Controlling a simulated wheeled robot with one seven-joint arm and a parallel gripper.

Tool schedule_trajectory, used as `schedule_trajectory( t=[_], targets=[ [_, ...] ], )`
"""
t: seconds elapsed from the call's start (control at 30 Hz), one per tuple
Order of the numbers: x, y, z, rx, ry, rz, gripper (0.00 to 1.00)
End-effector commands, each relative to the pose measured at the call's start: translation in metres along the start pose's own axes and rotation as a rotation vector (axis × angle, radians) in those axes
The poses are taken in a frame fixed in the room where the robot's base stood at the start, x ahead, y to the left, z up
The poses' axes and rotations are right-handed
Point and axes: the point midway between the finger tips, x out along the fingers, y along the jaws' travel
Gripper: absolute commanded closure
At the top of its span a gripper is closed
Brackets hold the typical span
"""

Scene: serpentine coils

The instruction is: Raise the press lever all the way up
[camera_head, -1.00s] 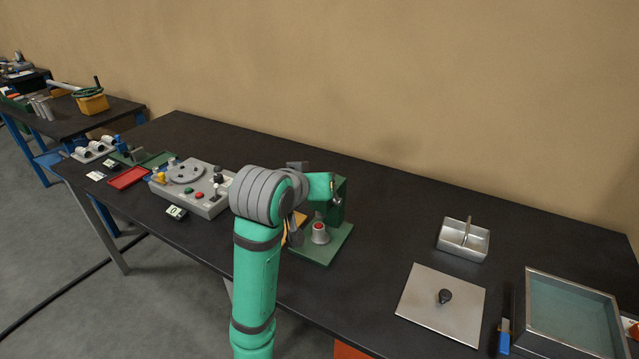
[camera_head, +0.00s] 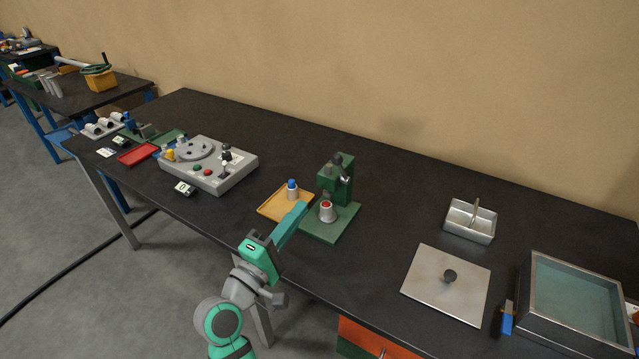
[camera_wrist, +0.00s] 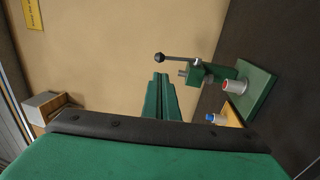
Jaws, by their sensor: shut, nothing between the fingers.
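The green press (camera_head: 346,188) stands on its green base plate at the middle of the table. Its lever ends in a dark ball knob (camera_head: 337,158); in the head view the knob sits near the top of the column. In the wrist view, turned sideways, the lever (camera_wrist: 178,59) points away from the base, so it looks raised. A silver cup with a red top (camera_head: 327,212) stands on the base plate. My gripper (camera_head: 303,207) is shut and empty, in front and left of the press. Its fingers (camera_wrist: 160,80) appear apart from the lever.
An orange tray (camera_head: 272,208) with a blue-capped bottle (camera_head: 292,188) lies left of the press. A grey control box (camera_head: 230,174) is further left. A metal plate with a knob (camera_head: 430,282), a metal caddy (camera_head: 456,226) and a basin (camera_head: 528,310) are right.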

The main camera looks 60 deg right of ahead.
Motion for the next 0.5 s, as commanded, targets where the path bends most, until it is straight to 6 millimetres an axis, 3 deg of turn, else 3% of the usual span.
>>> schedule_trajectory(
  t=[0.17,0.5],
  targets=[
    [0.02,0.0,0.001,0.002,-0.004,-0.001,1.0],
    [0.084,0.0,0.001,0.004,-0.005,-0.002,1.0]
  ],
)
